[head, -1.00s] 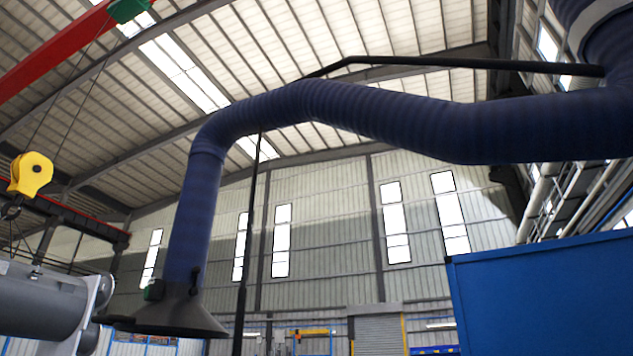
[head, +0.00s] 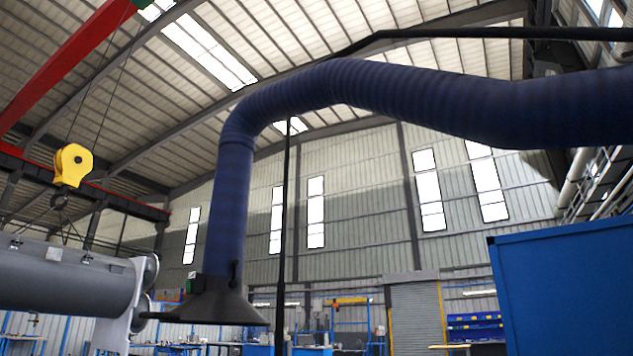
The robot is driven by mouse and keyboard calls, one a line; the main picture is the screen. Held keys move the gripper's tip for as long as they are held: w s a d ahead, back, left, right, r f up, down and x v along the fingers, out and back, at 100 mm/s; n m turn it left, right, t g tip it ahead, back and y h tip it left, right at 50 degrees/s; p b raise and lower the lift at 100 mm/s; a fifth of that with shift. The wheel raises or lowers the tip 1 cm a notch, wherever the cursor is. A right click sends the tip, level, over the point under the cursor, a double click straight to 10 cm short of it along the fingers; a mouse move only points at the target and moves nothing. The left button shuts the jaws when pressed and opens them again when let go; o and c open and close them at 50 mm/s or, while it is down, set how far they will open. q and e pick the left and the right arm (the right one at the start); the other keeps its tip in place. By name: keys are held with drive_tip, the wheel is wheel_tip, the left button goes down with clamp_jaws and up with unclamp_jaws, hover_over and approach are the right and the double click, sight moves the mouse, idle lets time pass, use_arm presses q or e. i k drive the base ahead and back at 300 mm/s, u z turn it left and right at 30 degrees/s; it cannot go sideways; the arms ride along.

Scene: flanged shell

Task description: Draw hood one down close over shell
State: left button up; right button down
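A dark extraction hood (head: 222,303), cone-shaped with its wide mouth down, hangs on a blue ribbed duct (head: 230,200) in the middle left of the head view. A small green part and a dark handle sit at the hood's neck. The grey cylindrical shell (head: 65,283) with a pale flange plate (head: 132,305) lies level at the left. The hood is right of the flange in the picture; I cannot tell the gap in depth. Neither of my grippers is in view.
A yellow crane hook block (head: 73,166) hangs over the shell on cables, with slings below it. A blue panel or cabinet (head: 565,295) fills the lower right. Workbenches and a roller door (head: 417,315) stand far behind.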

sight(212, 303)
drive_tip(key=z, duration=0.1)
drive_tip(key=i, duration=1.8)
drive_tip(key=u, duration=0.4)
